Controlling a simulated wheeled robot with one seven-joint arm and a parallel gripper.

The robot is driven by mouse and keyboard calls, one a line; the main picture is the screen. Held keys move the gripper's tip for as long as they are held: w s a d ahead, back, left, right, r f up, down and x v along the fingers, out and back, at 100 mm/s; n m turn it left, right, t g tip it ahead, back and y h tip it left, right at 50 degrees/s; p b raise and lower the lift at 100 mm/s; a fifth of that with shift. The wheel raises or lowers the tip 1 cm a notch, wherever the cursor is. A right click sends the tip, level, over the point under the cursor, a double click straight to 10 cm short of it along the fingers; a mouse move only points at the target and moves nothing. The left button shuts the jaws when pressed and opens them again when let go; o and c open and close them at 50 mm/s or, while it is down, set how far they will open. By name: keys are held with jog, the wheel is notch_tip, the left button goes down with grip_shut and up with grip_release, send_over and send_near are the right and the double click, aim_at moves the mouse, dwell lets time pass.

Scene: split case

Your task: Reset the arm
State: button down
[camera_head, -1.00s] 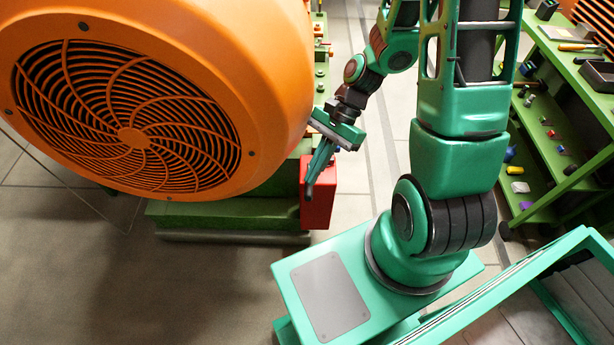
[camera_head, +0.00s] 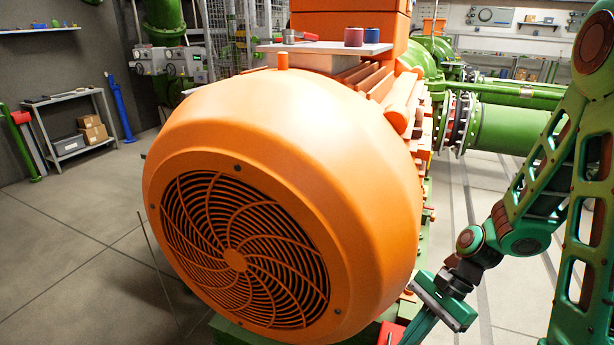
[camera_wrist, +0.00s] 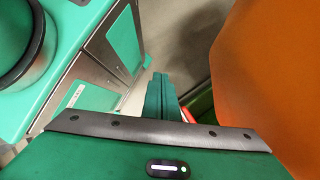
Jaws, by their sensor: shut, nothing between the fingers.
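My green arm is at the right of the head view, bent down beside the large orange motor housing (camera_head: 290,130). My gripper (camera_head: 418,332) points down and left near the bottom edge, close to the housing's right side; its tips are partly cut off there. In the wrist view my gripper (camera_wrist: 160,90) shows its green fingers together with nothing between them. The orange housing (camera_wrist: 270,70) fills the right side of that view. I cannot tell how wide the gap to it is.
A red box (camera_head: 390,334) is partly visible beside my gripper, low by the housing. A grey shelf with cartons (camera_head: 75,120) stands at the far left. Green pipes (camera_head: 510,125) run behind the arm. Open floor (camera_head: 80,250) lies left of the housing.

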jog(key=s+d+r+n+t+h, duration=0.1)
jog(key=s+d+r+n+h, duration=0.2)
jog(key=d+r, duration=0.5)
jog(key=s+d+r+n+t+h, duration=0.2)
jog(key=s+d+r, duration=0.4)
jog(key=d+r, duration=0.3)
jog(key=shift+s+d+n+h, duration=0.25)
jog(key=shift+n+h, duration=0.35)
jog(key=shift+n, duration=0.4)
jog(key=c, duration=2.1)
grip_release()
jog(key=shift+s, duration=0.25)
jog(key=o, duration=0.9)
jog(key=shift+r, duration=0.1)
jog(key=c, duration=0.5)
jog(key=shift+s+d, duration=0.1)
jog(key=shift+d, duration=0.05)
jog(key=shift+c, duration=0.3)
